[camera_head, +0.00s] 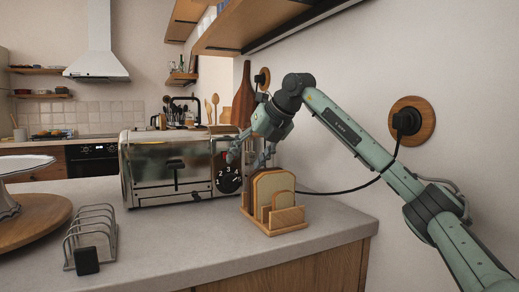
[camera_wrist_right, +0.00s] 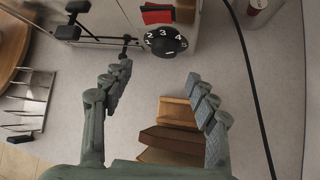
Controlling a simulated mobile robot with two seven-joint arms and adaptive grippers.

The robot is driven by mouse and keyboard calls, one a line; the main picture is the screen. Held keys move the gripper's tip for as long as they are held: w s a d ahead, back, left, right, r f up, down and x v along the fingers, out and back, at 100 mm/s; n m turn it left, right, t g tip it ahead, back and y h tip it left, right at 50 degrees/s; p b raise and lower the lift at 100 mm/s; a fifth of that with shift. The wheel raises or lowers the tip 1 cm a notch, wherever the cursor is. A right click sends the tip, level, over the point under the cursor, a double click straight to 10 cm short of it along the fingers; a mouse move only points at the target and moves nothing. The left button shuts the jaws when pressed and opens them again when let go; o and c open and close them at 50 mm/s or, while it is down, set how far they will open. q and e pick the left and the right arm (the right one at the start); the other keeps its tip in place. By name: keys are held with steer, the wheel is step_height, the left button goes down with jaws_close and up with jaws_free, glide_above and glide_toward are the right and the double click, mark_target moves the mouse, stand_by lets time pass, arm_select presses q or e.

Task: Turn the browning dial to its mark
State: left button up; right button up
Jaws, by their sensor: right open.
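The browning dial is a round black knob (camera_head: 229,182) with white numerals, low on the front right of the shiny metal toaster (camera_head: 160,163). In the right wrist view the dial (camera_wrist_right: 166,41) shows numerals around its upper edge; I cannot make out a clear pointer or target mark. A small red part (camera_wrist_right: 156,14) lies just beyond it. My right gripper (camera_wrist_right: 159,77) is open and empty, its two fingers spread, with the dial ahead of the gap and not touched. In the head view the right gripper (camera_head: 251,157) hangs beside the toaster's right end. My left gripper is not in view.
A wooden holder with bread slices (camera_head: 272,229) stands right of the toaster, below my right gripper. A wire rack (camera_head: 92,238) stands at front left beside a round wooden board (camera_head: 38,222). A black cable (camera_head: 345,191) runs to a wall plug.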

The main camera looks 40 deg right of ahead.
mark_target(231, 181)
steer(key=x, duration=0.1)
steer(key=b+x, duration=0.1)
steer(key=x, duration=0.1)
steer(key=b+x, duration=0.1)
steer(key=x, duration=0.1)
steer(key=shift+d+f, duration=0.25)
steer(key=shift+d, duration=0.05)
steer(key=x, duration=0.2)
steer(key=shift+w+f+p, duration=0.1)
steer(key=shift+w+p, duration=0.2)
steer(key=shift+p, duration=0.1)
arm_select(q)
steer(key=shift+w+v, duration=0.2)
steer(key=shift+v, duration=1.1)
arm_select(e)
steer(key=shift+w+f, duration=0.35)
steer(key=shift+f, duration=0.05)
steer(key=shift+c, duration=0.4)
